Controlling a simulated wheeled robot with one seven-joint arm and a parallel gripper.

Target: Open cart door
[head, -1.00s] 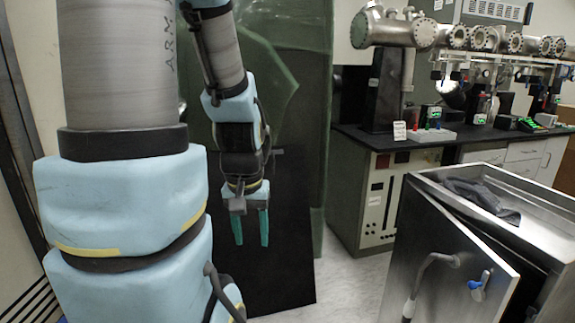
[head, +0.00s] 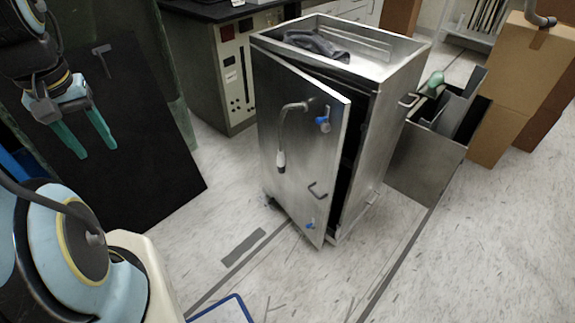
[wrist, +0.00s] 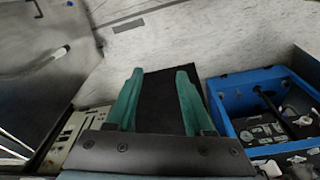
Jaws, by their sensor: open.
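The metal cart (head: 375,115) stands on the floor in the middle of the head view. Its door (head: 290,150) is ajar, with a dark gap along its right edge. My gripper (head: 84,138), with green fingers, is at the left of the head view, open and empty, well apart from the door. The wrist view also shows the open fingers (wrist: 160,100) with nothing between them.
A dark cloth (head: 315,45) lies on the cart's top. A metal bin (head: 425,165) and cardboard boxes (head: 503,90) stand to the right. A bench cabinet (head: 235,75) is behind. A black panel (head: 120,170) is behind my gripper. A blue tray (wrist: 220,110) shows in the wrist view. Floor before the cart is mostly clear.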

